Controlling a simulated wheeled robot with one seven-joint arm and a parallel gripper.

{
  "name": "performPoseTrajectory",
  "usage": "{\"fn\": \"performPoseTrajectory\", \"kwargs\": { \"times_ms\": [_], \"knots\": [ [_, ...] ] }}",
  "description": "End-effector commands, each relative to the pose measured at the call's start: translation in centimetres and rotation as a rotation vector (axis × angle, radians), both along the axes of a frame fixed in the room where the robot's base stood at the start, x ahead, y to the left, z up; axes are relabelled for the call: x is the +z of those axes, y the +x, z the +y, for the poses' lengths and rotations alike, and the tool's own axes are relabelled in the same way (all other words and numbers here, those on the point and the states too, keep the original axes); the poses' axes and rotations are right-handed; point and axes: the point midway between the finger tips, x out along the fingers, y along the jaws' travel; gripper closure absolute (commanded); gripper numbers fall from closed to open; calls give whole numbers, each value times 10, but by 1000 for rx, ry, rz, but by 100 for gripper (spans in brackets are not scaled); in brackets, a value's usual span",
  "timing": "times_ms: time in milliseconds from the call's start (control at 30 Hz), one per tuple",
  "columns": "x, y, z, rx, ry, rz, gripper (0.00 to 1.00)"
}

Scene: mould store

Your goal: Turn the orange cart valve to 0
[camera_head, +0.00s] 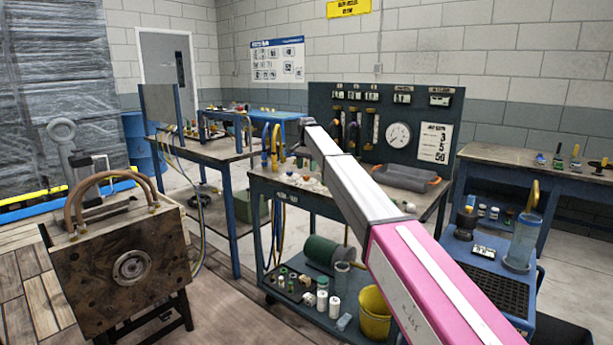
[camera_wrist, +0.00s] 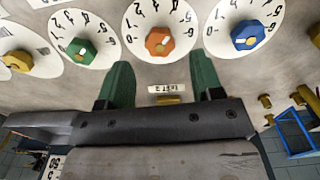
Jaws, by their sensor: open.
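In the wrist view an orange valve knob (camera_wrist: 159,42) sits at the centre of a white round dial (camera_wrist: 159,14). The dial's numbers run around its upper part, with 0 at the left. I cannot tell for sure which number the knob points to. My gripper (camera_wrist: 164,72) is open, its two green fingers apart and empty. They stand below the orange knob in the picture, on either side of a small label, and do not enclose it. In the head view my arm hides the gripper, and I cannot pick out the orange knob.
In the wrist view a green knob (camera_wrist: 82,51) and a blue knob (camera_wrist: 248,36) flank the orange one closely on similar dials. A yellow knob (camera_wrist: 18,60) is further left. In the head view a dark gauge panel (camera_head: 330,98) stands behind my arm.

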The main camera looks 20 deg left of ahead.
Motion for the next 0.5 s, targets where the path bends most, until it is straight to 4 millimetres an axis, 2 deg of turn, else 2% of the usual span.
{"fn": "performPoseTrajectory", "kwargs": {
  "times_ms": [100,200,500],
  "knots": [
    [-22,-1,0,0,0,0,40],
    [-33,0,0,0,0,0,40],
    [-42,0,0,0,1,-1,40]
  ]
}}
